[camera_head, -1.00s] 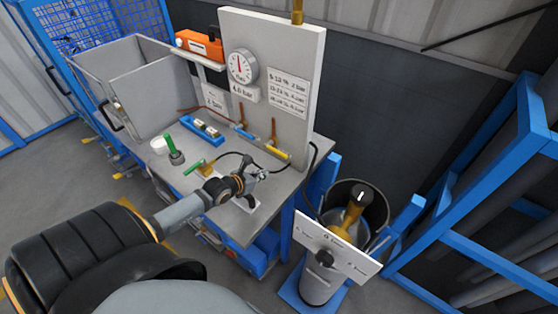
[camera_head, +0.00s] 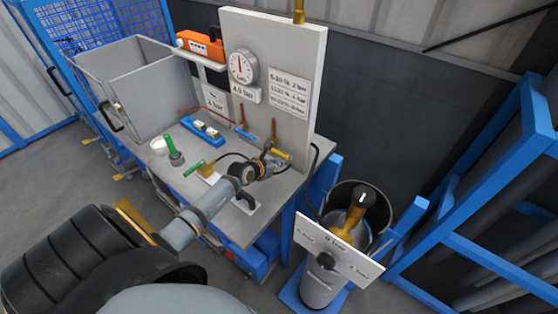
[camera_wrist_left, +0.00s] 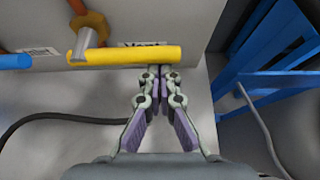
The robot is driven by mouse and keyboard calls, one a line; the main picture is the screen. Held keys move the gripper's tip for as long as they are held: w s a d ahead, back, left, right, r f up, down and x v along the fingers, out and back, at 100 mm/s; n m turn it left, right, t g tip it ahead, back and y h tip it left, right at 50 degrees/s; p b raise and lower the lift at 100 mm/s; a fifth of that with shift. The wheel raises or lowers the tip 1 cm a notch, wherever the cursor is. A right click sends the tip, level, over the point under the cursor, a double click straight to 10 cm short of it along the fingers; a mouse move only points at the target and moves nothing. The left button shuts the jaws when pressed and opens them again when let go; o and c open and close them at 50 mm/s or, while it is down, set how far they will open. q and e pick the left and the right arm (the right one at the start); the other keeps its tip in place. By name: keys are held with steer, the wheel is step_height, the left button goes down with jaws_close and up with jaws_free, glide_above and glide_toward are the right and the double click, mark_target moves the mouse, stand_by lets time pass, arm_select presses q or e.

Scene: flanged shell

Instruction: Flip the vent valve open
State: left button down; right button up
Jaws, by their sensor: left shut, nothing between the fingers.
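The vent valve's yellow lever (camera_head: 283,154) is at the foot of the upright panel. In the left wrist view the yellow lever (camera_wrist_left: 125,55) lies crosswise, its pivot end at the left, with a partly hidden "Vent" label behind it. My left gripper (camera_head: 278,162) is close to the lever. In the left wrist view its shut, empty fingertips (camera_wrist_left: 158,70) are at the lever's near edge, towards its free right end. I cannot tell whether they touch it. My right gripper is not in view.
A blue lever (camera_head: 244,133) is left of the yellow one. The panel carries a gauge (camera_head: 242,66). A blue tray (camera_head: 202,130) and a green-handled item (camera_head: 174,151) are on the bench. A dark hose (camera_wrist_left: 50,122) runs near my gripper. A bin (camera_head: 372,200) stands right of the bench.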

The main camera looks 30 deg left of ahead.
arm_select(q)
steer(key=shift+w+f, duration=0.1)
stand_by(0.3)
steer(key=shift+r+n+h, duration=0.3)
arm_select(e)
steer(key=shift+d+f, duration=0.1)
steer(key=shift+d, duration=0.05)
